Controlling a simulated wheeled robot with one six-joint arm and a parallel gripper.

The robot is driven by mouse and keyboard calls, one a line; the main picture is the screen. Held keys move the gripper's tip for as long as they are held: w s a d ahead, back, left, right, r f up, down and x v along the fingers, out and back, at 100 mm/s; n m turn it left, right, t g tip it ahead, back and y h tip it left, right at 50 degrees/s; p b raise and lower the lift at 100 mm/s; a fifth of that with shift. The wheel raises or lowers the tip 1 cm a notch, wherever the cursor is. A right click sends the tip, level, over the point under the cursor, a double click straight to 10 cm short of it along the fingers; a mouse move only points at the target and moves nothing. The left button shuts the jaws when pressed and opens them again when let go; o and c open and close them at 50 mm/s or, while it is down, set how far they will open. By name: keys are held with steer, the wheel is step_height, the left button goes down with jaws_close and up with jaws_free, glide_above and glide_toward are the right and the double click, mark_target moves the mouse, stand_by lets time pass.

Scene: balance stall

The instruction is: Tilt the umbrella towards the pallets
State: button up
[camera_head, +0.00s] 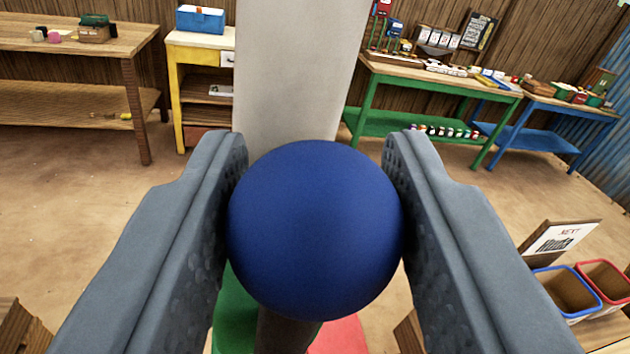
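A large blue ball (315,230) fills the middle of the view. My gripper (315,165) has one finger on each side of it, and both fingers appear to press on its sides. A dark shaft (285,333) runs down from under the ball. A thick pale post (298,70) rises upright behind the ball and leaves the top of the view. No umbrella canopy shows, and I cannot tell whether the ball or post belongs to the umbrella. No pallets can be clearly made out.
Green (235,318) and red (340,337) surfaces lie below the ball. A wooden table (75,40), yellow stand (200,40), green table (440,75) and blue table (570,105) line the back. Blue-rimmed (568,292) and red-rimmed bins (608,280) stand lower right. Sandy floor is open between.

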jaws_close()
steer(key=shift+a, duration=0.1)
steer(key=shift+s+a+f+n, duration=0.1)
steer(key=shift+s+a+n, duration=0.05)
steer(key=shift+a+n, duration=0.4)
steer(key=shift+s+a+f+n, duration=0.1)
steer(key=shift+s+a+n, duration=0.05)
steer(key=shift+a+n, duration=0.35)
steer(key=s+a+f+n+t+y, duration=0.1)
steer(key=a+f+n, duration=0.2)
steer(key=a+n, duration=0.2)
steer(key=shift+s+n, duration=0.3)
steer(key=shift+n, duration=0.95)
steer(key=shift+a+f, duration=0.1)
steer(key=o, duration=1.2)
jaws_free()
steer(key=shift+a, duration=0.1)
